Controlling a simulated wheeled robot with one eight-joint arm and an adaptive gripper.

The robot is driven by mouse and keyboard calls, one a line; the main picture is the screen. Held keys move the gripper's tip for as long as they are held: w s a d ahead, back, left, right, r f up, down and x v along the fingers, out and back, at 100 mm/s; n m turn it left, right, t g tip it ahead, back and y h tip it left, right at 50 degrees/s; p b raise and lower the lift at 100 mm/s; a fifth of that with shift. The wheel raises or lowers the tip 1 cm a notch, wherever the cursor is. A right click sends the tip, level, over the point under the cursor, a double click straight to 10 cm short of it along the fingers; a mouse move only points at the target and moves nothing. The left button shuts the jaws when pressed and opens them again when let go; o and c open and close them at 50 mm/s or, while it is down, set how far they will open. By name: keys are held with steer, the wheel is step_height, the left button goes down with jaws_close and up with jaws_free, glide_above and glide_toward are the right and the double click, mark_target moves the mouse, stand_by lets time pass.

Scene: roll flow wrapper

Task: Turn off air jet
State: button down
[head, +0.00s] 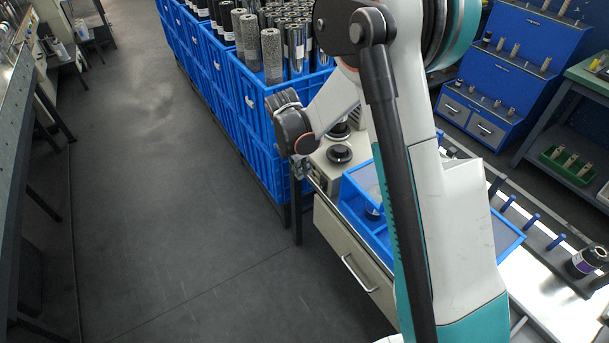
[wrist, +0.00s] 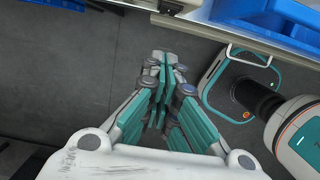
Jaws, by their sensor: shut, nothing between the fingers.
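My gripper (head: 300,167) is at the left edge of a beige box (head: 325,172) with round black knobs (head: 339,153) on its top. In the head view it is small and partly hidden by my wrist. In the wrist view my gripper (wrist: 166,62) has its fingers drawn together over the dark floor, with nothing held. I cannot tell from these frames which part is the air jet control. My arm covers part of the box and the area behind it.
Blue crates (head: 228,90) with upright metal rollers stand behind the box. A blue shelf unit (head: 520,50) stands at the back right. The floor (head: 150,190) to the left is clear.

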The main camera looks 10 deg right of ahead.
steer(key=shift+a+r, duration=0.1)
steer(key=shift+r, duration=0.55)
